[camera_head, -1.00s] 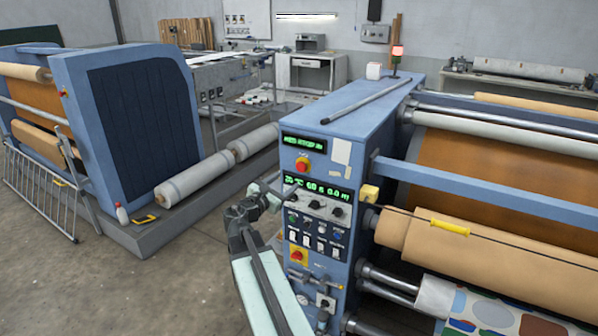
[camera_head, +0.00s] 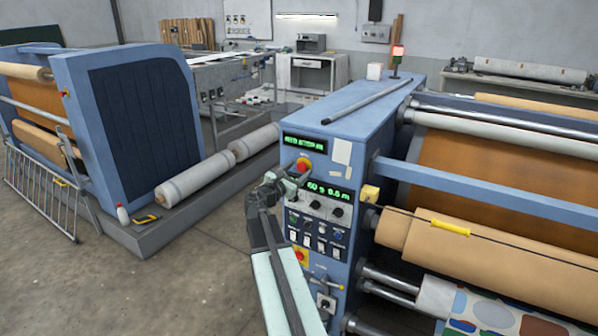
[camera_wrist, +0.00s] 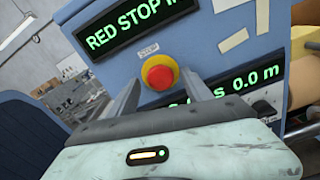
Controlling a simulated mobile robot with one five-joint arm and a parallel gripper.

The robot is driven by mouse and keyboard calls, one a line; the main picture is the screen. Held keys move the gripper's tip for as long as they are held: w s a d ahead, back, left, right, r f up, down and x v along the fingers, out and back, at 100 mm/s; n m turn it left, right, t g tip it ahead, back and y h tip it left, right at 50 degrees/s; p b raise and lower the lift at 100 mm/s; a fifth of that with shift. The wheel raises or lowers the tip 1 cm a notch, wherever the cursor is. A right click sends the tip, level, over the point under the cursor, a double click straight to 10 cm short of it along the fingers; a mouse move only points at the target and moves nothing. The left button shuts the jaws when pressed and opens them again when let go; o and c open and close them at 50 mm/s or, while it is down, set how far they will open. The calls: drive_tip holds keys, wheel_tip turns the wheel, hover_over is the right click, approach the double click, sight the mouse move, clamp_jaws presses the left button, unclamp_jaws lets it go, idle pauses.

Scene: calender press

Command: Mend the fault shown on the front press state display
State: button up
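The front press state display (camera_head: 305,143) is a dark panel with green letters on the blue press end. In the wrist view the display (camera_wrist: 140,28) reads "RED STOP I" before the picture edge cuts it off. Below it a red mushroom stop button (camera_head: 303,165) sits on a yellow base under a "STOP" label; the button also shows in the wrist view (camera_wrist: 158,72). My gripper (camera_head: 297,176) is open and empty in front of the panel. Its fingers (camera_wrist: 165,80) stand either side of the button in the wrist view; contact cannot be told.
A second green display (camera_head: 329,191) shows "60 s 0.0 m", its left part hidden by my gripper. Below are knobs and switches (camera_head: 318,228) and another red button on yellow (camera_head: 299,256). Open floor (camera_head: 180,290) lies left.

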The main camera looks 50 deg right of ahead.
clamp_jaws()
drive_tip(key=shift+v, duration=0.95)
drive_tip(key=shift+o, duration=0.9)
unclamp_jaws()
drive_tip(key=v, duration=0.8)
drive_tip(key=shift+d, duration=0.1)
